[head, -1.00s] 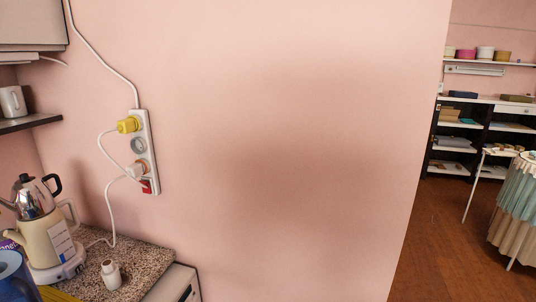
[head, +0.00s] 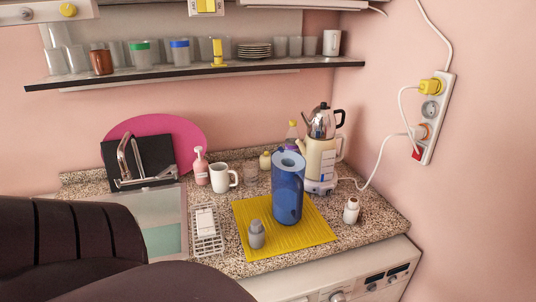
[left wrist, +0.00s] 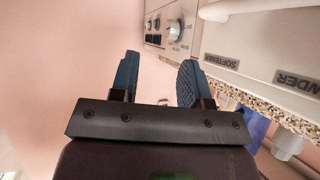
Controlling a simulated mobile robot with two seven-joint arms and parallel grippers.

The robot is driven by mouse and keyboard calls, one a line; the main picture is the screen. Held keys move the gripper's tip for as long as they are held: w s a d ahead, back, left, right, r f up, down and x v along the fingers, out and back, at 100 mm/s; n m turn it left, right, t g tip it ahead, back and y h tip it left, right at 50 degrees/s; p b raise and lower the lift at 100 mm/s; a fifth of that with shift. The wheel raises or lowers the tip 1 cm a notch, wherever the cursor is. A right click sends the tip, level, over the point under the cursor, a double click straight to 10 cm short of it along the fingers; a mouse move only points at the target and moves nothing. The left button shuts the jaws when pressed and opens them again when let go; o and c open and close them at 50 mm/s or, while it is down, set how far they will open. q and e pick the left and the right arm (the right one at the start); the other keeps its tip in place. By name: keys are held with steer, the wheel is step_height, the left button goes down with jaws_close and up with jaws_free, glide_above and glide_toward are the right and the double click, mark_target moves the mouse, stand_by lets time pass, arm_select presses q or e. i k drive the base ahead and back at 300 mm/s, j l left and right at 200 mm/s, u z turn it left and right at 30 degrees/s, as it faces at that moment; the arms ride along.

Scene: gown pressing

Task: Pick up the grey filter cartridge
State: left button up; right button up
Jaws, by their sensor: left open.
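The grey filter cartridge (head: 256,236) stands upright on the front part of the yellow mat (head: 314,240) in the head view. A blue pitcher (head: 288,190) stands just behind it to the right. My left gripper (left wrist: 159,79) shows in the left wrist view with its two blue fingers apart and nothing between them. That view shows the appliance front below the counter, and a pale grey object (left wrist: 289,143) at right, perhaps the cartridge, well away from the fingers. The head view does not show the left gripper. My right gripper is in neither view.
A white wire rack (head: 207,244) and mug (head: 222,178) stand left of the mat. A white bottle (head: 351,211) and a kettle (head: 321,155) stand right. The sink (head: 160,212) is at left. A shelf (head: 200,75) with glasses hangs above.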

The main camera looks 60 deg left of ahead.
mark_target(256, 230)
steer(key=u, duration=1.85)
